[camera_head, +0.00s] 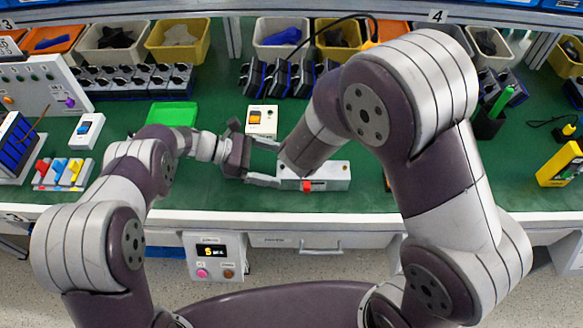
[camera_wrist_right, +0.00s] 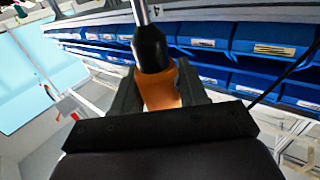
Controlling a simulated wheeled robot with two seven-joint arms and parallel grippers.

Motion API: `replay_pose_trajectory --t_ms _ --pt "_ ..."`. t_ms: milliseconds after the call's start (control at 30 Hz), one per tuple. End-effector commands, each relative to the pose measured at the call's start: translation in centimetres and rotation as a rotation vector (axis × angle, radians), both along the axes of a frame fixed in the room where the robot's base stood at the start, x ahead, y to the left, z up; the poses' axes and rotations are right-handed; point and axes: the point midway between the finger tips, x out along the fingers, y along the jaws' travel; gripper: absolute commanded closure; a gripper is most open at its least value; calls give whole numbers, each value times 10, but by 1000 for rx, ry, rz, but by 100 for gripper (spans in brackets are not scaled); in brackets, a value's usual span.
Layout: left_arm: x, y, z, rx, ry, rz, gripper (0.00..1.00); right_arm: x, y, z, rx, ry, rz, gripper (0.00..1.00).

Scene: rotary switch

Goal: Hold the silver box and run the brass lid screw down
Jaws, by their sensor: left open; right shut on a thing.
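The silver box (camera_head: 334,176) lies on the green bench top near its front edge, with a small red part (camera_head: 307,187) on its front face. My left gripper (camera_head: 271,164) is open at the box's left end, one finger behind and one in front; I cannot tell if they touch it. My right gripper (camera_wrist_right: 157,92) is shut on an orange and black tool (camera_wrist_right: 150,50) with a bright metal shaft, in the right wrist view. In the head view my right arm hides that gripper and part of the box. The brass lid screw is not visible.
A white switch unit (camera_head: 262,121) stands behind my left gripper, and a green pad (camera_head: 172,114) lies to its left. Racks of black parts and bins (camera_head: 281,37) line the back. A panel with a lit display (camera_head: 211,251) hangs at the front edge.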

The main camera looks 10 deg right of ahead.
Motion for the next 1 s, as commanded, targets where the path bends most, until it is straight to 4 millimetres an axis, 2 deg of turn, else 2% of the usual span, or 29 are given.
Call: replay_pose_trajectory --t_ms 100,300,500,800,833,900,1000 --pt "0 0 -33 0 5 2 0 0 0 1 -1 -2 0 100" --pt "-7 -43 -48 0 0 0 0 0 0 1 -1 -2 0 100" --pt "-10 -65 -56 1 -1 2 0 0 0 1 -1 -2 0 100" --pt "-10 -69 -58 0 0 4 0 0 0 1 -1 -2 0 100" --pt "-10 -69 -58 0 0 4 3 0 0 1 -1 -2 0 100" --pt "-10 -69 -58 0 0 4 26 0 0 1 -1 -2 0 100" --pt "-10 -69 -58 0 0 4 54 0 0 1 -1 -2 0 100"
